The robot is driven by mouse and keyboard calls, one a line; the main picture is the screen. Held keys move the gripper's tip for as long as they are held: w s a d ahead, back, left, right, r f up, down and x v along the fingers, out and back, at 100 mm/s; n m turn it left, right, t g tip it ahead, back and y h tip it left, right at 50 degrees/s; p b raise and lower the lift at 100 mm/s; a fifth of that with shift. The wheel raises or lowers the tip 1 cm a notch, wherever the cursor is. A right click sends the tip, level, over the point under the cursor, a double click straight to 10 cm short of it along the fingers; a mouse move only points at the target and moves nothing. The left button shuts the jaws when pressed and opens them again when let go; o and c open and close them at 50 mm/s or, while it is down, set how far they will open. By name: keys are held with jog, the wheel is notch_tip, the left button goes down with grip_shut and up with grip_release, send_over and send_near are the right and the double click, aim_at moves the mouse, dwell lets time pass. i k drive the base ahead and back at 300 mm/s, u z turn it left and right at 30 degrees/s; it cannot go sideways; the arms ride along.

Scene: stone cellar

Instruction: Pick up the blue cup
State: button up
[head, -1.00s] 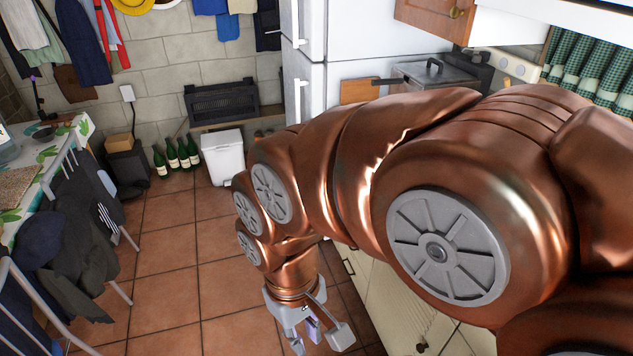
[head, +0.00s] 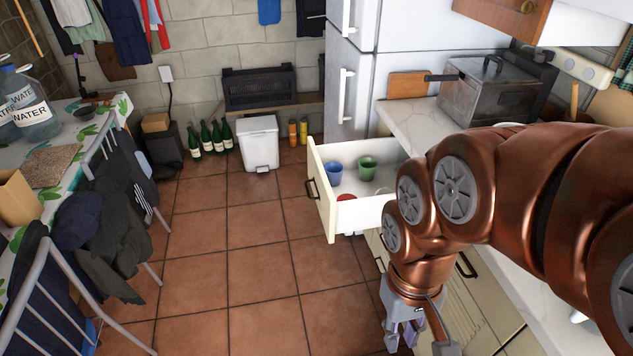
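The blue cup (head: 334,173) stands in an open drawer (head: 321,198), near its left front part. A green cup (head: 367,170) is to its right in the same drawer, apart from it. My gripper (head: 416,337) hangs low at the bottom of the view, to the right of and nearer than the drawer. Its fingers are spread and nothing shows between them. The fingertips are partly cut off by the lower edge of the frame.
The counter (head: 411,125) carries a metal box (head: 492,90). A white bin (head: 258,142) and green bottles (head: 207,138) stand by the wall. Clothes-draped chairs (head: 105,215) are left; the tiled floor between is clear.

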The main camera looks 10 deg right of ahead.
aim_at(334, 170)
jog(key=k, duration=0.35)
jog(key=u, duration=0.3)
jog(key=i, duration=0.9)
jog(key=z, duration=0.75)
jog(key=k, duration=0.25)
jog(key=u, duration=0.15)
jog(key=i, duration=0.75)
jog(key=z, duration=0.2)
